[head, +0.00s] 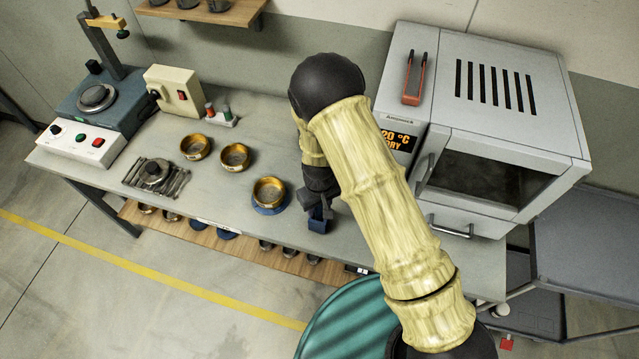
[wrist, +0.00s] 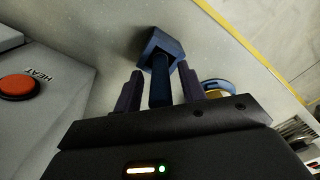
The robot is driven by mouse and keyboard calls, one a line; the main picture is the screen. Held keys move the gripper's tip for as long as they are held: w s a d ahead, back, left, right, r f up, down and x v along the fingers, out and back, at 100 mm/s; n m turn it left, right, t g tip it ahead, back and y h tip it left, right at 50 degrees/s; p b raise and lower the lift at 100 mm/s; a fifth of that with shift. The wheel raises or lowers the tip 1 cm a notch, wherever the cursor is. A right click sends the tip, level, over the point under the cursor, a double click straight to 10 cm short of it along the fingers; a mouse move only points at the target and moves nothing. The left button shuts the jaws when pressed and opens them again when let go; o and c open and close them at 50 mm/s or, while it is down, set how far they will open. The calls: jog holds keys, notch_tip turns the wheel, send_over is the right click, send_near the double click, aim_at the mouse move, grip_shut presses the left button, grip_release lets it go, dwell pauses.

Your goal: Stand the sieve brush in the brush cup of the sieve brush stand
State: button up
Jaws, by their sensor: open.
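A dark blue square block (head: 320,222) sits on the bench near its front edge. In the wrist view, the block (wrist: 172,44) has a dark blue upright handle-like part (wrist: 160,82) rising from it toward the camera. This looks like the sieve brush upright in the cup of its stand, but brush and cup are hard to tell apart. My gripper (head: 318,204) is over the block, pointing down. In the wrist view my gripper (wrist: 158,78) is open, with one finger on each side of the handle and a gap at both sides. Any bristles are hidden.
A brass sieve on a blue pan (head: 270,196) stands close left of my gripper. A grey oven (head: 475,140) stands to the right.

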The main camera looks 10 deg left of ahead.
notch_tip(320, 180, up, 17)
jog(key=b, duration=0.5)
jog(key=shift+s+d+b, duration=0.15)
jog(key=shift+s+b, duration=0.05)
jog(key=shift+b, duration=0.15)
dwell(0.5)
jog(key=s+d+r+m+t, duration=0.1)
jog(key=s+d+m, duration=0.1)
jog(key=d, duration=0.6)
jog(key=s+d+r+m, duration=0.2)
jog(key=d+m, duration=0.1)
jog(key=d, duration=0.6)
jog(key=s+d+r+m+t, duration=0.1)
jog(key=s+d+r+m, duration=0.1)
jog(key=d, duration=0.6)
jog(key=shift+s+d+m+t, duration=0.15)
jog(key=shift+s+m+t, duration=0.2)
jog(key=shift+m, duration=0.25)
jog(key=shift+f+b, duration=0.45)
jog(key=shift+b, duration=0.1)
